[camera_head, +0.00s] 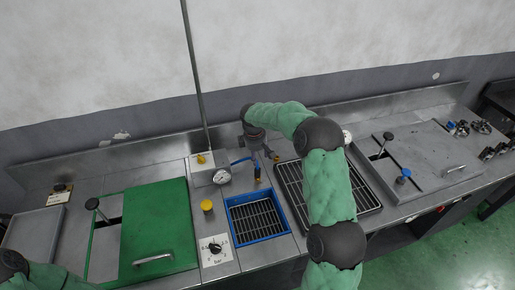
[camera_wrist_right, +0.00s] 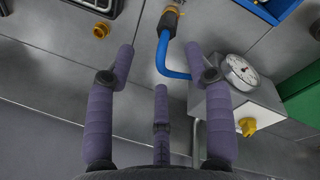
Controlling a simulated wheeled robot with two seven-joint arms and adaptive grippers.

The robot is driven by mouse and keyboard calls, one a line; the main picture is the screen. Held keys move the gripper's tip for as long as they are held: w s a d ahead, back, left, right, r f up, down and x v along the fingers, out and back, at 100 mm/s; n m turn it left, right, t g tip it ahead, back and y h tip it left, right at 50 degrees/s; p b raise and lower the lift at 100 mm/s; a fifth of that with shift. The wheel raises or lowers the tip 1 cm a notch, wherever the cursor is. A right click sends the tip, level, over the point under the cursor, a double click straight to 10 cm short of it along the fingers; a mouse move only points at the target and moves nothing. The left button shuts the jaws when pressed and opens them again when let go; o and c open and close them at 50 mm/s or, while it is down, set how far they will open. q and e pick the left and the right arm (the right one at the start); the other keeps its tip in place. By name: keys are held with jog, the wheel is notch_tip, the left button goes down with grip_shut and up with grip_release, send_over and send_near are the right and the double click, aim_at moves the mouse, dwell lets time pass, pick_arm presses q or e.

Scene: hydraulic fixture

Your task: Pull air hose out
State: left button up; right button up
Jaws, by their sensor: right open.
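The blue air hose (camera_head: 241,161) curves from the gauge block to a dark coupling with a brass end (camera_head: 257,172). In the right wrist view, the hose (camera_wrist_right: 164,58) runs up to the coupling (camera_wrist_right: 168,22) and shows between the spread fingers, with no finger visibly closed on it. My right gripper (camera_head: 267,153) is open and empty just behind and right of the hose in the head view; its fingers also show in the right wrist view (camera_wrist_right: 159,54). My left gripper is out of view; only part of my left arm shows at the lower left.
The gauge (camera_wrist_right: 242,72) and a yellow knob (camera_wrist_right: 247,126) sit on a block beside the hose. A separate brass fitting (camera_wrist_right: 101,30) stands on the steel top. A blue-rimmed basin (camera_head: 230,222) and a green lid (camera_head: 158,225) lie in front and left.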

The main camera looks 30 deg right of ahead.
aim_at(257, 169)
jog(key=n+p, duration=0.1)
jog(key=n, duration=0.1)
jog(key=n+y+p, duration=0.1)
jog(key=n, duration=0.1)
jog(key=w+n+g+p, duration=0.1)
jog(key=n, duration=0.1)
jog(key=shift+d+f+n+y, duration=0.25)
jog(key=shift+d+n+y, duration=0.05)
jog(key=shift+d+n, duration=0.1)
jog(key=shift+a+f+n+p, duration=0.1)
jog(key=shift+f+n+p, duration=0.1)
jog(key=shift+n+p, duration=0.25)
notch_tip(257, 169, down, 11)
jog(key=shift+r, duration=0.15)
